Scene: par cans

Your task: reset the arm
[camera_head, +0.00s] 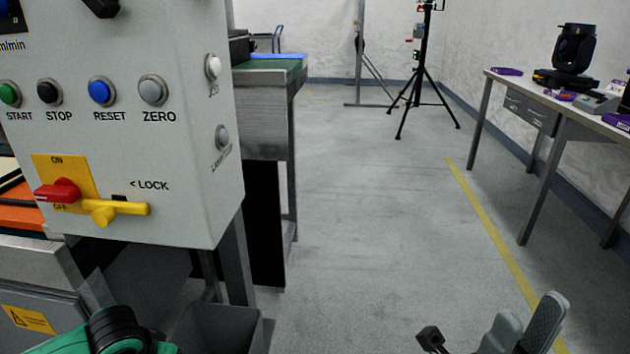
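My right gripper (530,309) is at the bottom right edge, cut off by the frame. Its two grey fingertips stand apart with nothing visible between them, over bare floor. My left gripper is not in view. A green and black rounded part, which may belong to my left arm, shows at the bottom left below the control panel. The light grey control panel (190,215) fills the upper left. It has a green START button (9,94), black STOP button (48,92), blue RESET button (101,91) and grey ZERO button (152,90).
The panel also carries a red switch (58,191) and a yellow lock lever (110,209). A grey bin (215,330) stands below it. A table (535,90) with a black moving-head light (573,48) is at the right. A black tripod (422,75) stands behind. The middle floor is clear.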

